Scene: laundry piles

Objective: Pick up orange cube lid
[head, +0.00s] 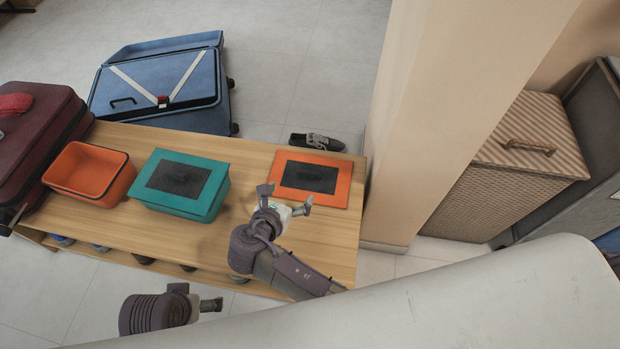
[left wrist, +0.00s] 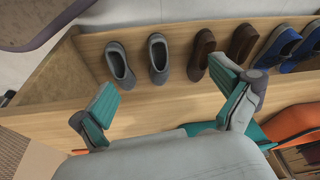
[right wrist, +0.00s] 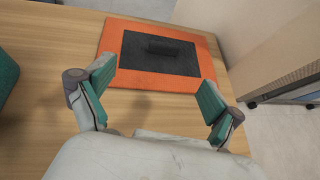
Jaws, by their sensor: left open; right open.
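The orange cube lid (head: 326,190) lies flat at the right end of the wooden bench, with a black centre panel and a small dark handle. In the right wrist view the lid (right wrist: 204,79) is ahead of the fingers. My right gripper (head: 288,196) is open and empty, above the bench just in front of the lid's near left corner and apart from it. It also shows in the right wrist view (right wrist: 158,97). My left gripper (head: 203,299) is low in front of the bench; in the left wrist view (left wrist: 165,108) it is open and empty, facing the shoe shelf.
The wooden bench (head: 262,240) also holds an open orange box (head: 82,180), a teal lidded box (head: 207,205) and a maroon suitcase (head: 40,135). A beige pillar (head: 430,110) stands close right of the lid. Several shoes fill the shelf below.

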